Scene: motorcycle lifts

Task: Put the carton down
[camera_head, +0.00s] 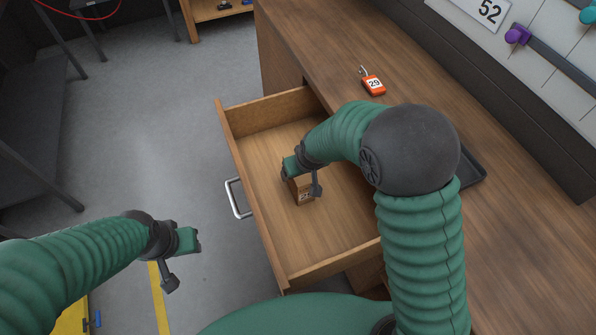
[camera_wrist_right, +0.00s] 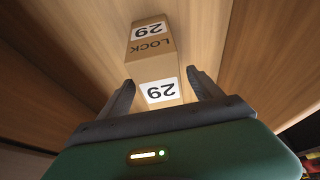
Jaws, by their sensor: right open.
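The carton (camera_head: 304,193) is a small brown box inside the open wooden drawer (camera_head: 262,185). In the right wrist view the carton (camera_wrist_right: 150,60) shows white "29" labels and the word "LOCK", with wood behind it. My right gripper (camera_head: 302,180) reaches down into the drawer. Its jaws (camera_wrist_right: 163,92) are open, one finger on each side of the carton; the near end of the carton lies between them. The carton seems to rest on the drawer floor, though its underside is hidden. My left gripper (camera_head: 184,262) is open and empty, outside the drawer at the lower left.
The drawer's metal handle (camera_head: 238,198) faces left. The wooden bench top (camera_head: 325,50) holds an orange padlock-like tag (camera_head: 373,84) marked 29 and a dark tray (camera_head: 470,165), partly behind my right arm. The drawer floor has free room around the carton. Grey floor (camera_head: 160,120) lies left.

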